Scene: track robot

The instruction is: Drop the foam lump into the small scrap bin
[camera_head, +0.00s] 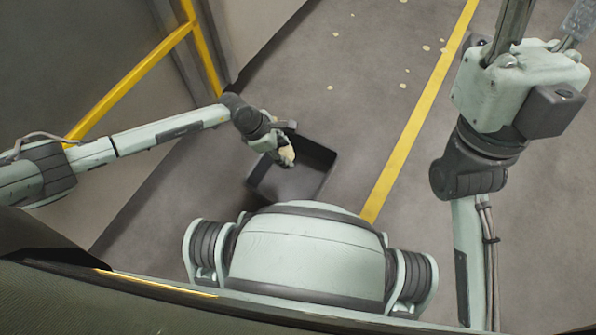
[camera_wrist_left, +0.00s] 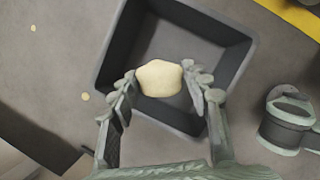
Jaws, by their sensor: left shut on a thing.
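The foam lump (camera_wrist_left: 160,78) is pale cream and rounded. My left gripper (camera_wrist_left: 160,82) is shut on it, with one finger on each side in the left wrist view. The lump also shows in the head view (camera_head: 287,155) at the end of my left gripper (camera_head: 284,148). The small scrap bin (camera_head: 322,157) is a dark, open square box on the floor. It also shows in the left wrist view (camera_wrist_left: 236,62), behind the lump. The lump appears over the bin opening; its height above the bin is hard to tell. The visible part of the bin floor looks empty.
A yellow line (camera_head: 420,115) runs along the grey floor right of the bin. A yellow rail (camera_head: 130,82) stands at the left by the wall. Pale spots (camera_head: 403,85) dot the floor at the back. The floor around the bin is clear.

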